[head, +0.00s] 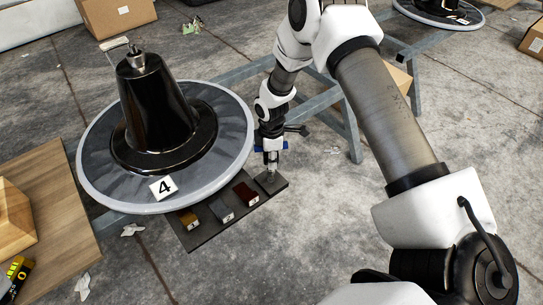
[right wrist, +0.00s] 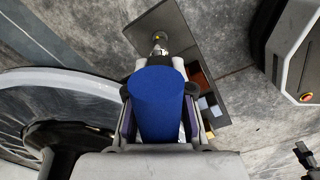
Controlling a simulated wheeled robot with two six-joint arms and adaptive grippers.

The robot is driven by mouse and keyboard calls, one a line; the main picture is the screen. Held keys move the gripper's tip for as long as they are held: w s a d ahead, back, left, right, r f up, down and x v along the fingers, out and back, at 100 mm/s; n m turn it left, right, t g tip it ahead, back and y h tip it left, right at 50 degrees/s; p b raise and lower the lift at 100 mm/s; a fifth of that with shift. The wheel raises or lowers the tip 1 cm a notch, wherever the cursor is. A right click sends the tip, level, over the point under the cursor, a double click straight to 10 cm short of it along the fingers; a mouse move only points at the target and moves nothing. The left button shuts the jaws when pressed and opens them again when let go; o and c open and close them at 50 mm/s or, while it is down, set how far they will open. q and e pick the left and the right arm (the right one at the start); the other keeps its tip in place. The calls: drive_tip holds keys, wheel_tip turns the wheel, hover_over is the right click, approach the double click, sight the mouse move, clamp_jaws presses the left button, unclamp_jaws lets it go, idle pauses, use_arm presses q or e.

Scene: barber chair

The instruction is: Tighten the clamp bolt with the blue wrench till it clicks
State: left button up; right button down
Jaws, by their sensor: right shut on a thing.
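My right gripper (head: 271,152) is shut on the blue wrench (head: 258,148), above the right end of the dark plate. In the right wrist view the thick blue handle (right wrist: 158,105) fills the space between the fingers and hides much beneath it. The clamp bolt (head: 270,176) appears as a small metallic part on the plate, just below the gripper. In the right wrist view a metallic part with a yellowish centre (right wrist: 159,38) shows beyond the handle. I cannot tell whether the wrench is seated on the bolt. My left gripper is not in view.
The dark plate (head: 215,238) carries yellow, grey and red blocks with number labels. Left of the gripper stands a round grey base (head: 95,185) with a black cone and a "4" card. A grey metal frame (head: 352,140) stands behind. A wooden board (head: 60,215) lies left.

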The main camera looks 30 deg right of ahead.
drive_tip(key=shift+f, duration=0.7)
idle(0.4)
drive_tip(key=shift+f, duration=0.7)
idle(0.4)
drive_tip(key=shift+r+m+p, duration=0.15)
drive_tip(key=shift+m+p, duration=0.55)
drive_tip(key=shift+m, duration=0.2)
drive_tip(key=shift+m+p, duration=0.8)
drive_tip(key=shift+m, duration=0.7)
